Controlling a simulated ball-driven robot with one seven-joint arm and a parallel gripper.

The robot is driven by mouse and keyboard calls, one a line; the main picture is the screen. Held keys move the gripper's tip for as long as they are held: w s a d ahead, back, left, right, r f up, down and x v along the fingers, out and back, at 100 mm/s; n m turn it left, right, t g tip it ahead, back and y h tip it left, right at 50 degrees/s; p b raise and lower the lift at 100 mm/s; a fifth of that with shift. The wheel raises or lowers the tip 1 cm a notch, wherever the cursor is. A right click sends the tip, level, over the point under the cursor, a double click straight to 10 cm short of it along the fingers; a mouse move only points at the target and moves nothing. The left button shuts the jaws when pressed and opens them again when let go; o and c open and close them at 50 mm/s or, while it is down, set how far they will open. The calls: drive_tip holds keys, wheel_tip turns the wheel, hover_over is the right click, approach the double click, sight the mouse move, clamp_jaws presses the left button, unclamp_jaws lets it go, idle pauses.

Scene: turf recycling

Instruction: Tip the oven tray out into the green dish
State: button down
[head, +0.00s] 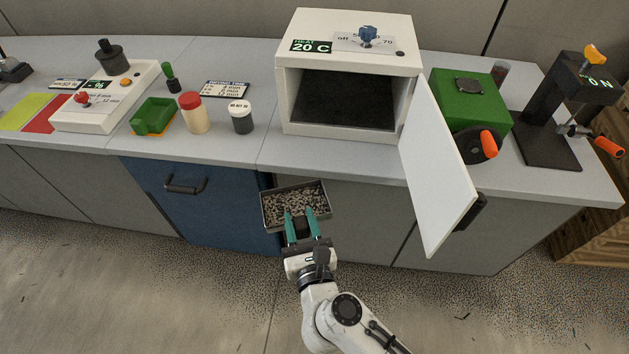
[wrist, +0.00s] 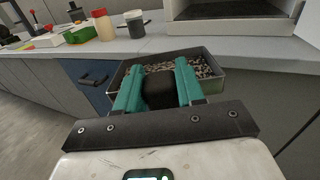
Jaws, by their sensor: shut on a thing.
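The oven tray (head: 266,217) is a dark rectangular metal tray full of pale granules. My gripper (head: 299,214) is shut on its near side and holds it level in front of the counter, below the counter top. In the wrist view the tray (wrist: 213,82) sits beyond my teal fingers (wrist: 160,80), with a dark part between them. The green dish (head: 153,117) stands on an orange base on the counter, up and to the left of the tray. It also shows in the wrist view (wrist: 82,35).
The white oven (head: 349,68) stands open and empty, its door (head: 436,165) swung out to the right over the counter edge. A green box with a crank (head: 465,103) is right.

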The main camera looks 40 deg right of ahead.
sight(280, 230)
drive_tip(key=w+a+f+n+y, duration=0.1)
drive_tip(key=y, duration=0.1)
drive_tip(key=w+a+f+n+t+y, duration=0.1)
drive_tip(key=y, duration=0.1)
drive_tip(key=w+a+f+n+t+y, duration=0.1)
drive_tip(key=w+f+n+y, duration=0.1)
drive_tip(key=shift+w, duration=0.1)
drive_tip(key=y, duration=0.1)
drive_tip(key=w+a+f+n+y, duration=0.1)
drive_tip(key=shift+w+f+n+y, duration=0.15)
drive_tip(key=shift+w+n+y, duration=0.15)
drive_tip(key=shift+a+f, duration=0.1)
drive_tip(key=shift+f, duration=0.15)
drive_tip(key=shift+w+r, duration=0.15)
